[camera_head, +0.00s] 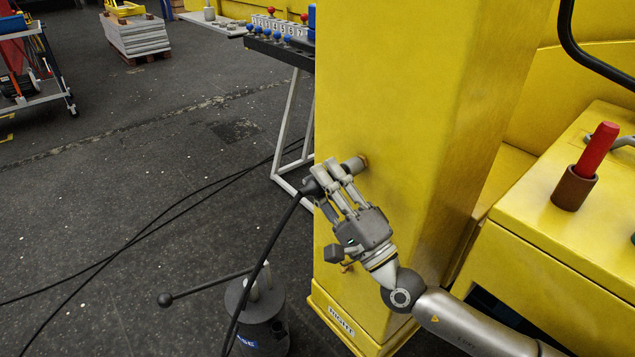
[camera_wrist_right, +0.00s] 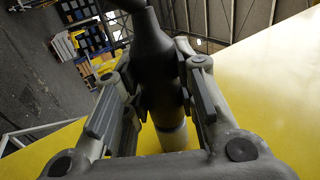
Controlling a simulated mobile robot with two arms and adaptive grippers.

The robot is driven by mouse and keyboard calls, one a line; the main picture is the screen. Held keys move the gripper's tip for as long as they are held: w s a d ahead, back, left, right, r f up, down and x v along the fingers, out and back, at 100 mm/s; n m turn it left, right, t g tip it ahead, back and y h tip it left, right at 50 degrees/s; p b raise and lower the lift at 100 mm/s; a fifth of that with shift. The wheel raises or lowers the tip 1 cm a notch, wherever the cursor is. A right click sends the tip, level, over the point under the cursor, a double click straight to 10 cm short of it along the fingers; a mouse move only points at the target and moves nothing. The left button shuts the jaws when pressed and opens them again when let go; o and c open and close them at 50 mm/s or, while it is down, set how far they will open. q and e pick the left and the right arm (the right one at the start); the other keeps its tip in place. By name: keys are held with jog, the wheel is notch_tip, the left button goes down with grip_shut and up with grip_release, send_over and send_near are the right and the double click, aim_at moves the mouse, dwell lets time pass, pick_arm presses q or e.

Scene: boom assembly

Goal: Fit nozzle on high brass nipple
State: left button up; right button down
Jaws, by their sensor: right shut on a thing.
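My right gripper (camera_head: 336,180) is shut on the dark nozzle (camera_head: 312,187) beside the yellow column (camera_head: 410,110). The nozzle's light grey tip (camera_head: 351,165) points right at the column face. A small brass piece, the high nipple (camera_head: 363,160), shows right at the end of the tip. I cannot tell whether the tip is seated over it or just touching. In the right wrist view the dark nozzle body (camera_wrist_right: 158,75) lies between both fingers, and its pale tip (camera_wrist_right: 173,136) runs to the yellow surface. My left gripper is not in view.
A black hose (camera_head: 262,262) hangs from the nozzle past a dark grease drum (camera_head: 257,318) with a lever. Another brass-coloured fitting (camera_head: 347,267) sits lower on the column. A rack with coloured knobs (camera_head: 285,45) stands behind. A red handle (camera_head: 598,150) stands at right.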

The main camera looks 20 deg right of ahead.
jog(key=shift+w+d, duration=0.1)
jog(key=shift+d, duration=0.1)
dwell(0.5)
jog(key=shift+d, duration=0.1)
dwell(0.5)
jog(key=c, duration=1.1)
grip_release()
jog(key=shift+f, duration=0.15)
jog(key=shift+s+f, duration=0.4)
jog(key=shift+f, duration=0.15)
jog(key=shift+n, duration=0.3)
jog(key=shift+s+d+f, duration=0.1)
jog(key=shift+s+f, duration=0.3)
jog(key=shift+s, duration=0.5)
jog(key=shift+s+d+f, duration=0.1)
jog(key=shift+s+f, duration=0.35)
jog(key=shift+s, duration=0.45)
jog(key=shift+s+f, duration=0.4)
jog(key=shift+s, duration=0.5)
